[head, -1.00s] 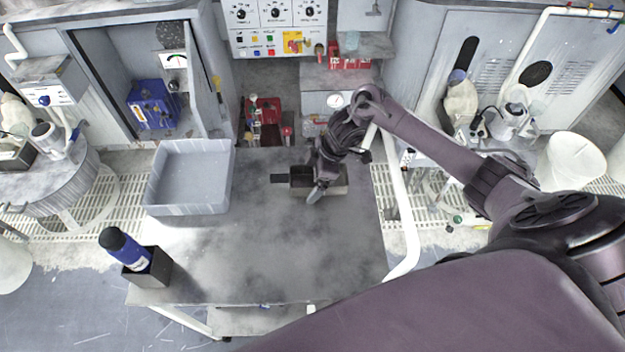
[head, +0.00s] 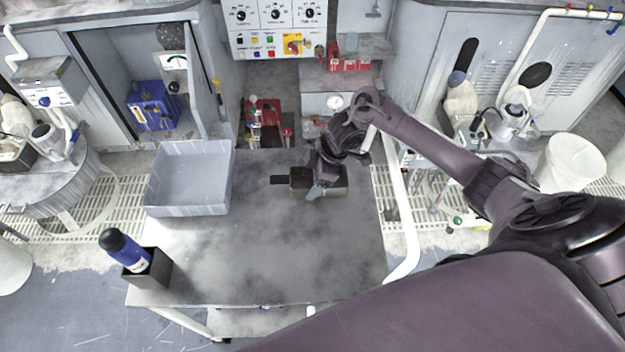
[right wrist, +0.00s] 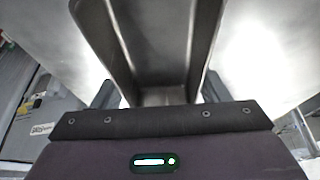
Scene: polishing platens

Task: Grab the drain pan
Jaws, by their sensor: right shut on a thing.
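In the right wrist view the pan (right wrist: 150,45) runs away from my right gripper (right wrist: 158,95), with a dark finger on either side. I cannot tell whether the pan is clear of the table. My left gripper is not in view.
A large grey open bin (head: 190,205) stands left of the pan. A blue-and-black bottle (head: 125,246) sits in a dark holder (head: 148,270) at the table's front left. The table's middle (head: 280,250) is clear. A white rail (head: 408,230) runs along the right.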

